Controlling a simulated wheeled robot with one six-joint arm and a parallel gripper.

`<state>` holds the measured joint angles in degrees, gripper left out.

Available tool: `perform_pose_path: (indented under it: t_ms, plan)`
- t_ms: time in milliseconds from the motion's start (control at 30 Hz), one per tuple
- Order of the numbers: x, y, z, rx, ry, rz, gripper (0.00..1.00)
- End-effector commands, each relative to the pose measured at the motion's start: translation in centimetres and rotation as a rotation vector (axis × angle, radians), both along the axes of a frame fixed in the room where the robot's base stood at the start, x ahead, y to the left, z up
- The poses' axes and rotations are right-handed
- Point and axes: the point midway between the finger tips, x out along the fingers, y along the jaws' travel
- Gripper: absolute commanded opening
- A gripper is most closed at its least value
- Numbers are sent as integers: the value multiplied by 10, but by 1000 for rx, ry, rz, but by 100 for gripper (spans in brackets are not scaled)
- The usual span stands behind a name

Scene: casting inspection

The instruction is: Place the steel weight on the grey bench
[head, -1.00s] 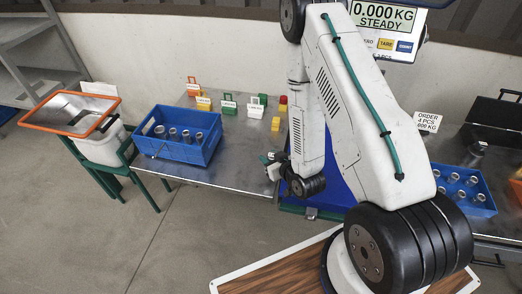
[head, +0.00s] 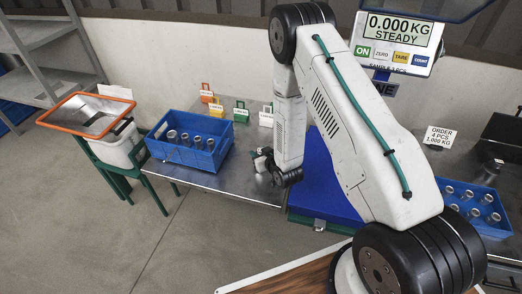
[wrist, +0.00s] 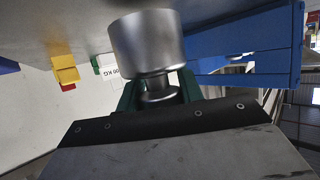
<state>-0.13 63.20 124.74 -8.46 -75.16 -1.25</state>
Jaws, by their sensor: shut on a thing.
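The steel weight (wrist: 147,45) is a shiny cylinder with a narrow neck and knob. In the wrist view, green jaws of my gripper (wrist: 160,92) are shut around its neck. The grey bench (head: 215,181) is a metal table at the left of the head view; its surface also fills the top of the wrist view (wrist: 60,22). I cannot tell whether the weight touches the bench.
A blue crate (head: 184,153) of metal cylinders stands on the bench's left. Coloured tagged pieces (head: 240,112) stand along the back. A blue scale platform (head: 325,183) is to the right; its display (head: 397,42) reads 0.000 KG. Another blue crate (head: 493,224) lies further right.

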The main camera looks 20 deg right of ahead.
Motion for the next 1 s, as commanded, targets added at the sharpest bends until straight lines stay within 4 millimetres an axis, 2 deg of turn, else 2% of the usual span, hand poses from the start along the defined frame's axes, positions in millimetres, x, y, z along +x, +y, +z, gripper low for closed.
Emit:
perform_pose_path:
  t_ms: [100,467,500,567,900,1000]
  plan:
    - [1,0,-10,1,-5,0,0]
    - [1,0,-13,0,-6,0,0]
    - [1,0,-14,0,-3,0,42]
    - [1,0,-14,0,-3,0,58]
    - [1,0,-11,0,-4,0,58]
    - [-9,-2,-8,0,-1,0,58]
